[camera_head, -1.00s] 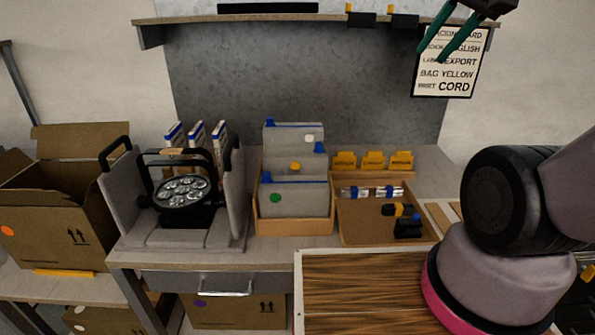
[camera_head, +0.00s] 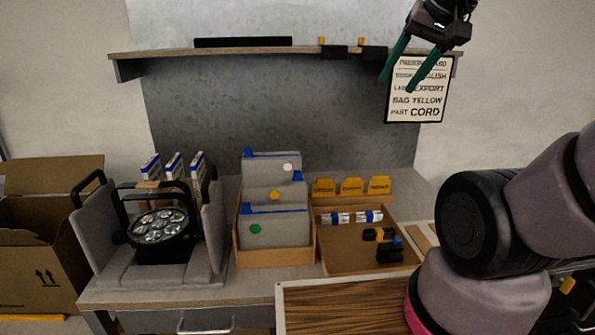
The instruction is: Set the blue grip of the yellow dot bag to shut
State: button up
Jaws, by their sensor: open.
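The yellow dot bag is the middle one of three grey bags standing one behind another in a wooden bin (camera_head: 276,257). Its yellow dot (camera_head: 275,195) shows on its face; its lower part is hidden by the front bag. A blue grip (camera_head: 297,176) sits at the right end of its top edge. The bag behind has a white dot (camera_head: 288,167) and a blue grip (camera_head: 249,152) at the left. The front bag has a green dot (camera_head: 255,229) and a blue strip along its top. My gripper (camera_head: 396,85) is open and empty, high at upper right, well apart from the bags.
A black par can (camera_head: 160,228) sits in a grey foam holder left of the bags. A tray (camera_head: 347,261) with small parts and yellow cards (camera_head: 351,187) stands right of them. A shelf (camera_head: 220,52) spans above; a printed sign (camera_head: 418,90) hangs behind my gripper.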

jog(key=w+a+f+n+g, duration=0.2)
jog(key=w+a+n, duration=0.1)
jog(key=w+n, duration=0.35)
jog(key=n+g+h, duration=0.2)
jog(key=n+g, duration=0.3)
jog(key=n, duration=1)
send_over(297, 171)
notch_tip(297, 171, down, 17)
notch_tip(297, 171, down, 10)
jog(key=shift+d+f, duration=0.1)
jog(key=shift+f, duration=0.1)
jog(key=shift+s, duration=0.1)
jog(key=shift+c, duration=0.3)
grip_shut()
